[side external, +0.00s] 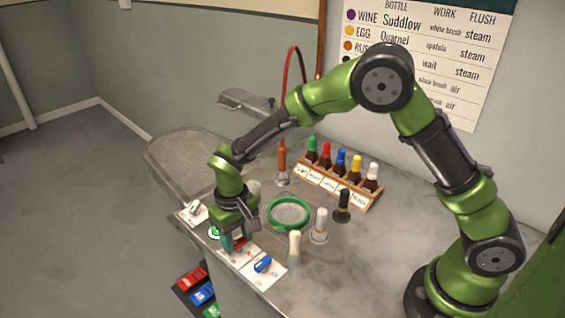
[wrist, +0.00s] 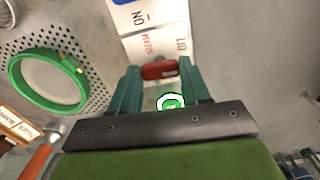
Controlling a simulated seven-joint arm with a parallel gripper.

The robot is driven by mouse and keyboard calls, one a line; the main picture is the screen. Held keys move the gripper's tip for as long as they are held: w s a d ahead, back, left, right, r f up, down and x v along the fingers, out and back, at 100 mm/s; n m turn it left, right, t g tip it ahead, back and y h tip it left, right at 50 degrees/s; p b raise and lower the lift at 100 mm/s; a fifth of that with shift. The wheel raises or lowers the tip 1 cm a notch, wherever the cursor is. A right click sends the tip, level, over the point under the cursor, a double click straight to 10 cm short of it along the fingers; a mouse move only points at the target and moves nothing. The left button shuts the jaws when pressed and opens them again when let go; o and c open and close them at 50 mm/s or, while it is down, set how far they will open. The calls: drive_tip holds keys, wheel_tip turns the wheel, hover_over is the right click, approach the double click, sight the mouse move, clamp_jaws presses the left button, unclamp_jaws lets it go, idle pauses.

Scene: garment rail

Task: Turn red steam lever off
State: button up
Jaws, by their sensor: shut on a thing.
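In the side external view my gripper (side external: 237,243) points down at the front edge of the counter, shut on the red lever (side external: 240,243), which is partly hidden by the fingers. Its exact angle on the card is hard to tell.
A blue lever (side external: 263,264) lies on the neighbouring card. A green and white round button (side external: 214,232) is close by on the other side.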

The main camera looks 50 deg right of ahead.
sight(238, 241)
drive_tip(key=shift+n, duration=0.4)
drive_tip(key=o, duration=1.1)
drive_tip(key=shift+c, duration=0.2)
drive_tip(key=shift+r, duration=0.15)
wheel_tip(238, 241, up, 17)
drive_tip(key=s+d+r+m+t+y, duration=0.1)
drive_tip(key=s+d+r+m+t, duration=0.1)
drive_tip(key=s+d, duration=0.5)
drive_tip(key=s+d+r+m+t+y, duration=0.1)
drive_tip(key=s+d+t, duration=0.4)
drive_tip(key=s, duration=0.6)
wheel_tip(238, 241, up, 2)
drive_tip(key=shift+s+d+m, duration=0.25)
drive_tip(key=shift+d+m, duration=0.35)
drive_tip(key=shift+d, duration=0.45)
